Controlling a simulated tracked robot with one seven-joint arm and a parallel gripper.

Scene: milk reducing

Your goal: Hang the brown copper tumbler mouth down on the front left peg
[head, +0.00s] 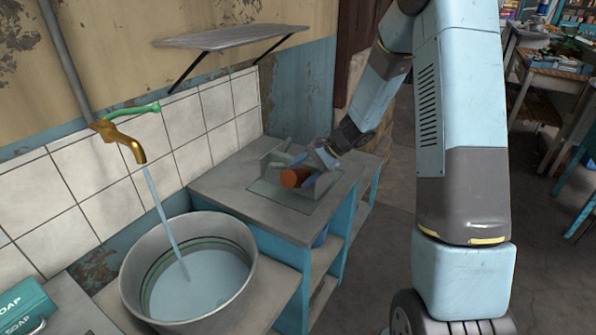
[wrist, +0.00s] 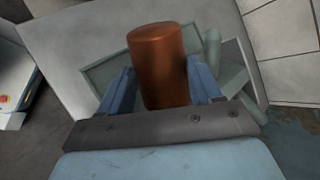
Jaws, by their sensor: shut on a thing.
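The brown copper tumbler (head: 292,178) is between the fingers of my gripper (head: 312,165), over the counter. In the wrist view the tumbler (wrist: 158,58) stands between the two blue fingers of my gripper (wrist: 160,78), which are shut on its sides. Its visible end looks flat and closed; the mouth is hidden. In the head view it looks tilted, with one end toward the lower left. A grey-green rack (head: 262,187) lies on the counter beneath it, with thick pegs (wrist: 212,46) beside the tumbler in the wrist view. The front left peg cannot be made out clearly.
The counter (head: 225,182) has bare room left of the rack. A large metal basin (head: 245,235) stands in front, under a running brass tap (head: 122,140). A wall shelf (head: 230,38) hangs above. A green soap box (head: 25,305) is at the lower left.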

